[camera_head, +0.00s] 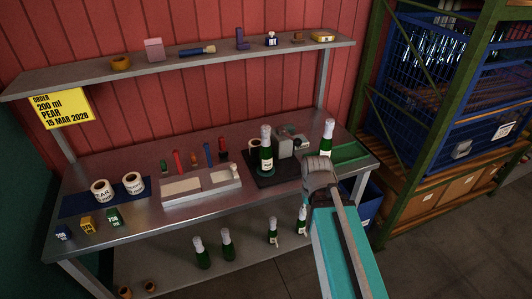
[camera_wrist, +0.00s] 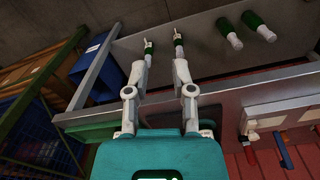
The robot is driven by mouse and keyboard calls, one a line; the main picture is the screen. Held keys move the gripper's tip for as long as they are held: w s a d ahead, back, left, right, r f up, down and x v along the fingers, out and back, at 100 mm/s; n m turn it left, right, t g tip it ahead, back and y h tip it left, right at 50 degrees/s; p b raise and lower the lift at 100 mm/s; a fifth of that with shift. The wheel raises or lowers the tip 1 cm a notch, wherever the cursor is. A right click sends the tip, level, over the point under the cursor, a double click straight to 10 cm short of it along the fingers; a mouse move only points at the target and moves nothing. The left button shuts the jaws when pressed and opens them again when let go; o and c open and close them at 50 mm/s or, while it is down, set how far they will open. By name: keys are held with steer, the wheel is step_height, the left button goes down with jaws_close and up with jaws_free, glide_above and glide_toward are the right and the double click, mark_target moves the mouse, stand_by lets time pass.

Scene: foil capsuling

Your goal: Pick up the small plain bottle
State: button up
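Several green bottles with pale capped necks are in view. On the lower shelf in the head view stand two at the left (camera_head: 202,254) (camera_head: 227,245) and two slimmer, shorter-looking ones at the right (camera_head: 273,231) (camera_head: 302,219). One bottle (camera_head: 265,150) stands on the dark machine base on the bench, another (camera_head: 327,138) by the green tray. I cannot tell surely which is the small plain one. In the wrist view my gripper (camera_wrist: 163,42) has its two fingers apart and nothing visibly held; green parts show near both tips. The head view does not clearly show the fingers.
The metal bench (camera_head: 150,215) holds a white block tray (camera_head: 190,188), label rolls (camera_head: 103,189) and small boxes. In the wrist view its edge (camera_wrist: 240,95) crosses behind the fingers. A blue bin (camera_head: 367,205) and green rack (camera_head: 395,175) stand at the right.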

steer(key=shift+o, duration=0.9)
steer(key=shift+w+a+f+n, duration=0.1)
steer(key=shift+w+f+n, duration=0.2)
steer(key=shift+w+n, duration=0.1)
steer(key=o, duration=0.6)
steer(key=w+n, duration=0.1)
steer(key=w+f+n+h+b, duration=0.1)
steer(key=w+a+n+t+h+b, duration=0.1)
steer(key=n, duration=0.1)
steer(key=shift+w+a+f, duration=0.1)
steer(key=shift+w+f, duration=0.15)
steer(key=shift+w, duration=0.15)
steer(key=n+t+h+b, duration=0.6)
steer(key=n+t+b, duration=0.35)
steer(key=n, duration=1.35)
glide_toward(263, 160)
steer(key=shift+s+a+f+p, duration=0.1)
steer(key=shift+s+a+p, duration=0.15)
steer(key=shift+a+p, duration=0.15)
steer(key=shift+f, duration=0.1)
steer(key=b+x, duration=0.3)
steer(key=x, duration=0.4)
steer(key=shift+w+d, duration=0.1)
steer(key=shift+w+d+f, duration=0.2)
steer(key=shift+w+d, duration=0.25)
steer(key=shift+w, duration=0.1)
